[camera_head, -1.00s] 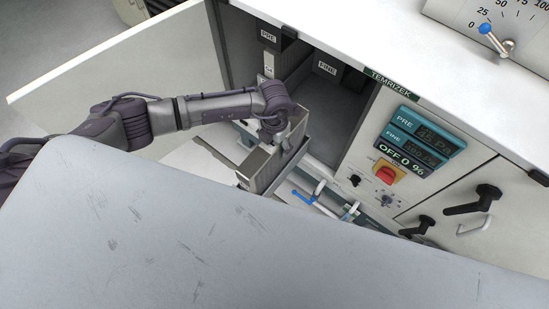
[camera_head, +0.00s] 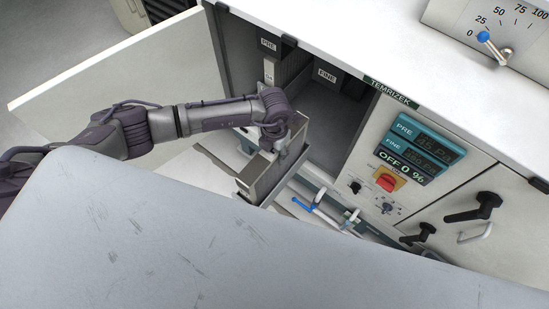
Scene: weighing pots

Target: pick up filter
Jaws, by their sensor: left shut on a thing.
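A box-shaped grey filter (camera_head: 257,181) with a pale frame is just outside the open cabinet (camera_head: 325,130), below the bays labelled PRE and FINE. My left gripper (camera_head: 281,146) reaches it from above and is shut on its upper edge. The filter is tilted in the picture, and the front edge of the grey surface in the foreground lies close to its lower end. I cannot tell whether its lower end touches anything. Another narrow light part (camera_head: 269,72) stands in the PRE bay. My right gripper is not in view.
The cabinet door (camera_head: 110,62) stands open at the left. A control panel (camera_head: 405,150) with a red knob, black handles (camera_head: 473,206) and a blue-tipped lever (camera_head: 305,205) are at the right. A large scratched grey surface (camera_head: 180,240) fills the foreground.

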